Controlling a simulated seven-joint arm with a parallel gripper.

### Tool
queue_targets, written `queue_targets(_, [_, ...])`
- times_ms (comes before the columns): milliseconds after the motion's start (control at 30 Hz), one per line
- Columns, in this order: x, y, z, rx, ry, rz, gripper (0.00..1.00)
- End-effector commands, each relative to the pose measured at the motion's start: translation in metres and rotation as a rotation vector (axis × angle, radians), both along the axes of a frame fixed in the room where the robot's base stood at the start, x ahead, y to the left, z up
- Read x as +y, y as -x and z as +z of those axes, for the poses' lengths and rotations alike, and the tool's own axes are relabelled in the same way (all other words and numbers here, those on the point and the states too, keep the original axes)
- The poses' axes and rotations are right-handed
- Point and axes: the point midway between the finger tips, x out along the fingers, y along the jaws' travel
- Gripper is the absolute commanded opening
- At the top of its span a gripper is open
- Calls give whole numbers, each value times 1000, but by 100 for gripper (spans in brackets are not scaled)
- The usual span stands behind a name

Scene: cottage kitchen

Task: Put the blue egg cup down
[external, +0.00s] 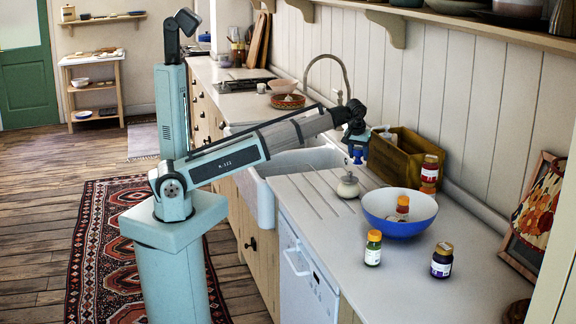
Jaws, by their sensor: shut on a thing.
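The blue egg cup (357,155) is small and hangs in the air at the end of my arm. My gripper (356,146) is shut on it, above the pale counter (300,205). In this view it shows above and slightly right of a small cream lidded pot (348,186) on the ribbed drainer part. I cannot tell the exact height or the gap to the pot. The fingertips are small and partly hidden by the wrist.
A blue bowl (399,226) holds a bottle. Bottles with orange lid (373,248) and dark body (442,261) stand in front. The sink (275,168) lies left. Bare counter shows front-left of the bowl.

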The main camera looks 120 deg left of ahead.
Motion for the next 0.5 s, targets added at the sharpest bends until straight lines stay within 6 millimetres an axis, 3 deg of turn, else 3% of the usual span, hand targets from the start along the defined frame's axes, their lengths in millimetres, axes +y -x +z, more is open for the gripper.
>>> queue_targets(100, [-1, 1, -18, 1, 1, 0, 20])
queue_targets(500, [-1, 1, -53, 1, 1, 0, 20])
